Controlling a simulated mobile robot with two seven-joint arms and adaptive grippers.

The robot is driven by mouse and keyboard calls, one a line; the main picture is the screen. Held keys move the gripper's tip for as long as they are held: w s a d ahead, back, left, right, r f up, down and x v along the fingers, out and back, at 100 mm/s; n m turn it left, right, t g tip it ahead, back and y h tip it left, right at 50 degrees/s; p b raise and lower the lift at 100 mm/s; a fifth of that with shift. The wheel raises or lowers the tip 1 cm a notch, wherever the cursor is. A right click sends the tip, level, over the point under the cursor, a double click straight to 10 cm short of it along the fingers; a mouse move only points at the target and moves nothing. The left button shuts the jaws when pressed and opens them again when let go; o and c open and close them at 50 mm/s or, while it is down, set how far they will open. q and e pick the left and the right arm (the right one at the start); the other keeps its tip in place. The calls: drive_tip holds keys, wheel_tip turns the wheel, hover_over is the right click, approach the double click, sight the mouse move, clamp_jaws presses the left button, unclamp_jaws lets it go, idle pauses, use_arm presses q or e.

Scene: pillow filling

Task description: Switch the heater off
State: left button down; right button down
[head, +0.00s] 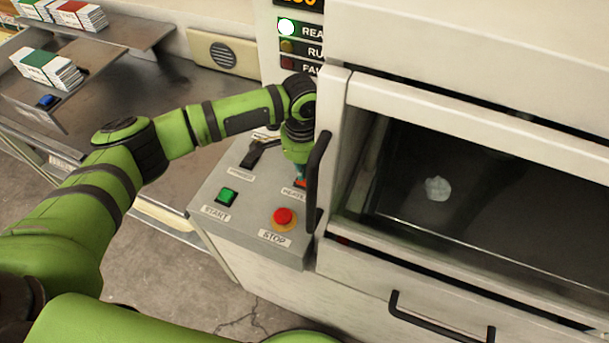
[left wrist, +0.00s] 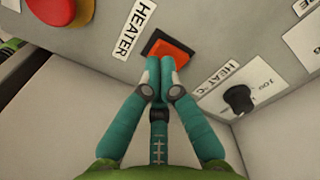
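The heater switch (left wrist: 170,48) is an orange-red rocker in a dark frame next to the HEATER label (left wrist: 135,30) in the left wrist view. In the head view only a small red bit of the switch (head: 300,183) shows beneath my left gripper (head: 297,170). The teal fingers of the left gripper (left wrist: 160,66) are together, with nothing seen between them. Their tips overlap the near edge of the switch; I cannot tell whether they touch it. Which way the rocker is tipped is unclear. My right gripper is out of view.
A green START button (head: 226,196) and a red STOP button (head: 284,217) sit on the same panel. A black heat knob (left wrist: 238,98) is beside the switch. The door's black handle (head: 316,180) stands close right of the gripper. The READY lamp (head: 287,27) is lit.

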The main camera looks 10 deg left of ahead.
use_arm(q)
drive_tip(key=shift+f, duration=0.9)
idle(0.3)
wheel_tip(320, 180, up, 7)
drive_tip(key=p, duration=0.8)
idle(0.6)
